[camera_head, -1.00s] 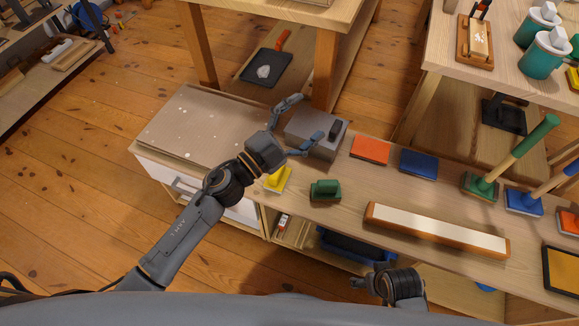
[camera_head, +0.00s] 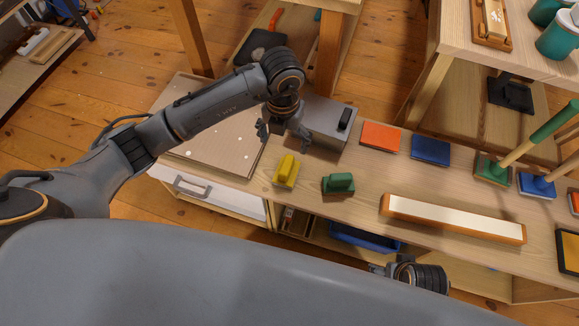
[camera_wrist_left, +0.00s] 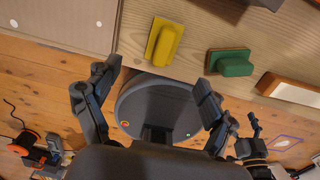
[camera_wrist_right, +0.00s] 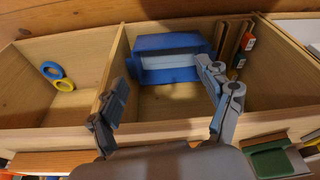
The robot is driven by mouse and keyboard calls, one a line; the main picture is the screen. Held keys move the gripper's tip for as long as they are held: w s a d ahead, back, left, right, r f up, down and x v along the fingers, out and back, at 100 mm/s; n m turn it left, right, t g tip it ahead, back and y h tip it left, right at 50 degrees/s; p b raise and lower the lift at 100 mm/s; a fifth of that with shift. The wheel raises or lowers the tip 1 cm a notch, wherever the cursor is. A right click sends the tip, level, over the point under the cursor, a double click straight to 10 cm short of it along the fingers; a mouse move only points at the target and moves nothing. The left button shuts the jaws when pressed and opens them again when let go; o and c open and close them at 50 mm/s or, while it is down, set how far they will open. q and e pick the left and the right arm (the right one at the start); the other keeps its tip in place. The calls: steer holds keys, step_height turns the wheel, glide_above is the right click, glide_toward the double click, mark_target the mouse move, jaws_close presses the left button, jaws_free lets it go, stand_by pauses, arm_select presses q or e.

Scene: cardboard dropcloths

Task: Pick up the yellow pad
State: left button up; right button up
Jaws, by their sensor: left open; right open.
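The yellow pad (camera_head: 286,170) lies on the wooden bench top near its front edge, with a raised grip on its upper side. It also shows in the left wrist view (camera_wrist_left: 163,43), ahead of the fingertips and between their lines. My left gripper (camera_head: 283,136) is open and empty, above the bench just behind the pad in the head view. Its two fingers are spread in the left wrist view (camera_wrist_left: 157,80), apart from the pad. My right gripper (camera_head: 382,269) is low in front of the bench. Its open, empty fingers (camera_wrist_right: 164,80) face the shelf compartments.
A green pad (camera_head: 338,184) lies right of the yellow one. A grey box (camera_head: 325,125), an orange pad (camera_head: 380,137) and a blue pad (camera_head: 430,150) stand behind. A long white-topped block (camera_head: 452,217) lies to the right. A blue bin (camera_wrist_right: 170,58) sits in the shelf.

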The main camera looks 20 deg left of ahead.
mark_target(287, 164)
arm_select(q)
step_height(287, 164, down, 8)
steer(key=shift+s+d+r+b, duration=0.1)
steer(key=shift+r+b, duration=0.15)
steer(key=shift+b, duration=0.45)
steer(key=shift+d+f+b, duration=0.15)
steer(key=shift+f+b, duration=0.2)
steer(key=shift+f, duration=1.05)
steer(key=shift+d+f+b, duration=0.1)
steer(key=shift+f+b, duration=0.25)
steer(key=shift+f, duration=1)
arm_select(e)
steer(key=w+v, duration=0.1)
steer(key=v, duration=0.9)
steer(key=shift+w+r+t, duration=0.15)
steer(key=shift+r+t, duration=0.25)
steer(key=shift+r, duration=0.15)
steer(key=shift+d, duration=0.1)
arm_select(q)
steer(key=c, duration=1.3)
